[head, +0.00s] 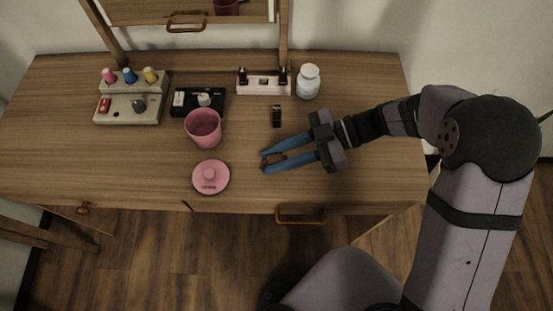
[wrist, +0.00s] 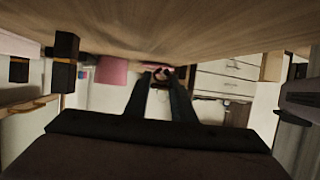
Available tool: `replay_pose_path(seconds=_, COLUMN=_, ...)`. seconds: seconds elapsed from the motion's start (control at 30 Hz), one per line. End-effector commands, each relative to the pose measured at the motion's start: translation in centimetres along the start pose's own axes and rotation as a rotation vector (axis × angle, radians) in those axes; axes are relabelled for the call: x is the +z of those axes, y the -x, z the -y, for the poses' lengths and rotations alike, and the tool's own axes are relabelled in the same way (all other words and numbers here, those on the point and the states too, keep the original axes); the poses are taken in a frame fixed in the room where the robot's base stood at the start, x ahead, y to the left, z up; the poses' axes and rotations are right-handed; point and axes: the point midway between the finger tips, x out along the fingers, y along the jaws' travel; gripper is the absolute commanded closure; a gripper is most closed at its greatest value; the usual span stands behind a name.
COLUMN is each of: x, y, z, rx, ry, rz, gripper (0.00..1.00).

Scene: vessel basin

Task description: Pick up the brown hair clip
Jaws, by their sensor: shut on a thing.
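My gripper (head: 264,163) points left over the front middle of the table, its two blue fingers shut on the small brown hair clip (head: 274,158). The clip lies between the fingertips and is partly hidden by them. In the wrist view the fingertips (wrist: 163,76) reach forward near the tabletop, with a small dark shape between them that is too small to make out. I cannot tell whether the clip touches the table.
A small black item (head: 276,116) stands behind my gripper. To the left are a pink cup (head: 203,128) and a round pink lid (head: 210,177). A white jar (head: 308,82), a pink holder (head: 264,84), a black tray (head: 198,102) and a bottle rack (head: 131,98) line the back.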

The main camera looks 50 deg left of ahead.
Motion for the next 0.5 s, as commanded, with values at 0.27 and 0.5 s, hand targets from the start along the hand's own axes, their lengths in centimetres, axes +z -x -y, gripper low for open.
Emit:
replay_pose_path(seconds=0.27, x=-4.5, y=1.9, z=0.0, rx=0.001, ry=0.004, rz=0.001, gripper=0.98)
replay_pose_path(seconds=0.5, x=-6.8, y=2.8, z=0.0, rx=0.000, ry=0.002, rz=0.000, gripper=0.98)
